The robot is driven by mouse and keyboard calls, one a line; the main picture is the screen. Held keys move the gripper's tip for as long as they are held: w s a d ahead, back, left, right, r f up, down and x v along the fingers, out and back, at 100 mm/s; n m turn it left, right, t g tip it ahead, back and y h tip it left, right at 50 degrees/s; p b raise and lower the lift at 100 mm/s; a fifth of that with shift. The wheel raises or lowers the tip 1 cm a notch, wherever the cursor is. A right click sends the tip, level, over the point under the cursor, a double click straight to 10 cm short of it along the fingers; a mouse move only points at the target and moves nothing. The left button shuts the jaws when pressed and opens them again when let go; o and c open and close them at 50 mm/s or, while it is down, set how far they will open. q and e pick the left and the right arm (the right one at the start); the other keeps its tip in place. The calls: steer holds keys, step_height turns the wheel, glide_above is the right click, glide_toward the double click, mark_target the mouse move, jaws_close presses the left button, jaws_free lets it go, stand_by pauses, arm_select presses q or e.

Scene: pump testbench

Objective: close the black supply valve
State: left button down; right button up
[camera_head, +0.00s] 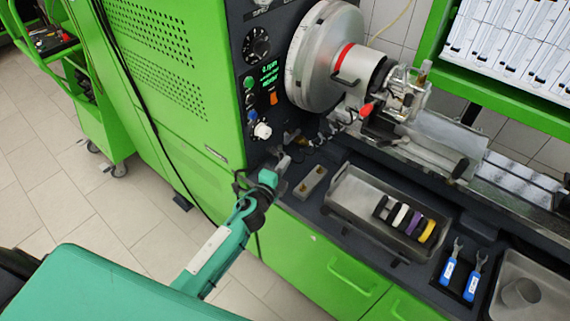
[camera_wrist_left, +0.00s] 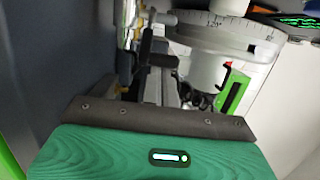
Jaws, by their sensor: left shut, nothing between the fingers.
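My left gripper (camera_head: 283,162) reaches in from the lower left to the front edge of the green machine's dark bench. It is shut and empty. Just beyond its tip, small brass and dark fittings (camera_head: 297,138) sit low beside the control panel. I cannot clearly make out the black supply valve or its handle among them, nor whether the gripper touches anything there. In the left wrist view, my green wrist housing fills the bottom, with dark and brass-coloured parts (camera_wrist_left: 125,68) beyond it. My right gripper is not in view.
The control panel (camera_head: 262,85) has knobs and a lit display. A large metal disc (camera_head: 322,55) stands above the bench. A small grey block (camera_head: 310,182) and a metal tray (camera_head: 340,198) with coloured rings lie to the right. Two blue-handled wrenches (camera_head: 449,268) lie farther right.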

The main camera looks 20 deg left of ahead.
arm_select(q)
steer(key=shift+a+h, duration=0.15)
steer(key=shift+h, duration=0.15)
steer(key=shift+s+a+m+g+h, duration=0.15)
steer(key=shift+a+m+h, duration=0.15)
steer(key=shift+m+h, duration=0.2)
steer(key=shift+s+a+m+g+h, duration=0.15)
steer(key=shift+a+m+h, duration=0.2)
steer(key=shift+h, duration=0.25)
steer(key=shift+a+m+g+h, duration=0.4)
steer(key=shift+a+m+h, duration=0.15)
steer(key=shift+m+h, duration=0.3)
steer(key=a+m+g+h, duration=0.1)
steer(key=a+m+h+b, duration=0.1)
steer(key=h, duration=0.1)
steer(key=shift+s+f+g+b, duration=0.1)
steer(key=shift+f+g+b, duration=0.05)
steer(key=shift+g+b, duration=0.2)
steer(key=shift+a+m+g+h+b, duration=0.4)
steer(key=shift+m+g+h, duration=0.35)
steer(key=shift+h, duration=0.2)
steer(key=shift+a, duration=0.45)
